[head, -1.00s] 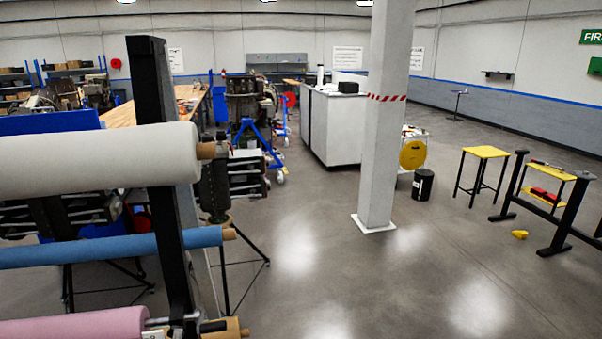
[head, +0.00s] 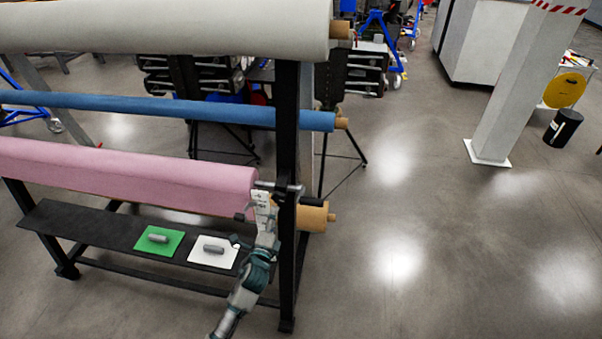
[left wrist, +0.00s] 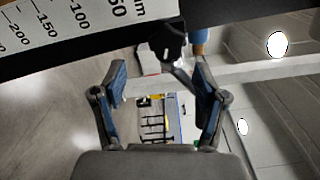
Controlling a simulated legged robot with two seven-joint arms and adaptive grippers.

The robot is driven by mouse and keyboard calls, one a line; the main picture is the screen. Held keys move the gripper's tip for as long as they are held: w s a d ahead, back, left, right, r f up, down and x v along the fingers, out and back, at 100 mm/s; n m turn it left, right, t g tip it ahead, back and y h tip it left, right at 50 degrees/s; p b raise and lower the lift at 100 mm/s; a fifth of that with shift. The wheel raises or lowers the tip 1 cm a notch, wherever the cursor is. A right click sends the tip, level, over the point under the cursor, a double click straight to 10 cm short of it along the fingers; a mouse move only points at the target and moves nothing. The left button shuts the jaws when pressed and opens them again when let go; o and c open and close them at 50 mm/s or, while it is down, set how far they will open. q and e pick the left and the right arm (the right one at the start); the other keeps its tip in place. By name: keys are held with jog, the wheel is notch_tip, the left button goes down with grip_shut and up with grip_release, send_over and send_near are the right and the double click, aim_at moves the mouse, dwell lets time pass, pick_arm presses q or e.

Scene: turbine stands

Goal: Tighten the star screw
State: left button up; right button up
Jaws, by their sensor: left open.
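A black knob (left wrist: 168,40), which looks like the star screw, sits at the top middle of the left wrist view, beside a metal rod. It lies ahead of the fingertips and slightly above the gap. In the head view I cannot make out the knob clearly near the rack's black post (head: 287,120). My left gripper (head: 243,228) is raised beside the post, close to a white scale label (head: 262,200). In the left wrist view the left gripper (left wrist: 162,75) has its blue-padded fingers spread, with nothing between them. My right gripper is in neither view.
The rack holds a white roll (head: 160,25), a blue roll (head: 180,108) and a pink roll (head: 130,172). A green plate (head: 158,241) and a white plate (head: 213,251) lie on its lower shelf. The floor to the right is clear up to a pillar (head: 510,100).

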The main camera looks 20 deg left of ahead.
pick_arm(q)
jog(key=s+d+n+b, duration=0.25)
jog(key=s+n, duration=0.35)
jog(key=s, duration=0.4)
jog(key=p, duration=0.4)
send_near(278, 200)
jog(key=x, duration=0.9)
jog(key=shift+w+r, duration=0.1)
